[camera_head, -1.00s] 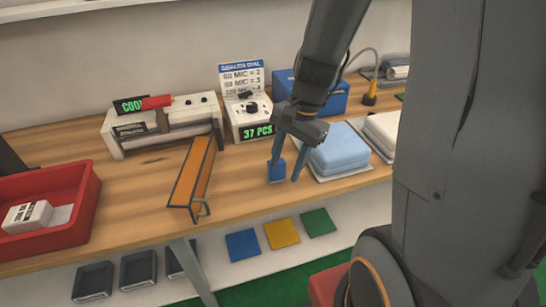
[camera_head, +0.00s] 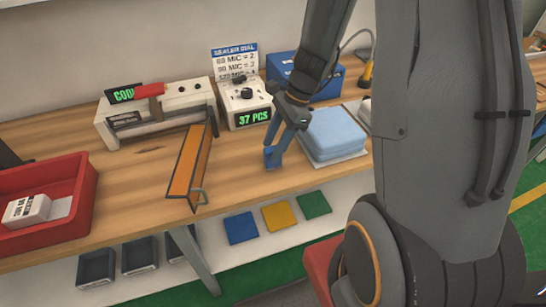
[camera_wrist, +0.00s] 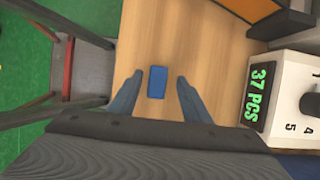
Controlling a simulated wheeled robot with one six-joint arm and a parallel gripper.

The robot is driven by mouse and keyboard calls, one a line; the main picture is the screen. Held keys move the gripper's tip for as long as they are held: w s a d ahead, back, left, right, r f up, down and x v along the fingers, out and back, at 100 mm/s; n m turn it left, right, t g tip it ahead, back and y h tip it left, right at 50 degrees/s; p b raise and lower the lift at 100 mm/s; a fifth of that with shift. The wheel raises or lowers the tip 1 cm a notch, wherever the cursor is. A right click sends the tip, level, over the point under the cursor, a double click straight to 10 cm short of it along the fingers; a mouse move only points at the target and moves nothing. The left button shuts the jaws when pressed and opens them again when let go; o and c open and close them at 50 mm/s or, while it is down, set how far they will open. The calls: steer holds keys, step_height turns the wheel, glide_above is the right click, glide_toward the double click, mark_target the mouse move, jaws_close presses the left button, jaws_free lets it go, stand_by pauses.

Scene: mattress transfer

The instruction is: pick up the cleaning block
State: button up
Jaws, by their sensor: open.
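The cleaning block (camera_head: 269,159), small and blue, stands on the wooden bench in front of the counter box. The wrist view shows the cleaning block (camera_wrist: 157,82) from above, upright in the picture. My gripper (camera_head: 277,154) is open, its fingers pointing down at the block. In the wrist view, my gripper (camera_wrist: 160,78) has one finger on each side of the block, with a gap to each. The block lies around the level of the fingertips, nearer the middle. In the head view the fingers partly hide the block; their exact height over the bench is hard to tell.
The white counter box (camera_head: 246,104) stands behind the block. An orange-topped bar (camera_head: 189,166) lies to the left, before the sealer (camera_head: 155,113). A red bin (camera_head: 82,201) is far left. The bench front edge is near.

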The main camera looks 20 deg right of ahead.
mark_target(265, 166)
steer(key=shift+s+p+x, duration=0.2)
steer(key=shift+p+x, duration=0.35)
steer(key=shift+x, duration=2.05)
steer(key=shift+c, duration=0.5)
jaws_close()
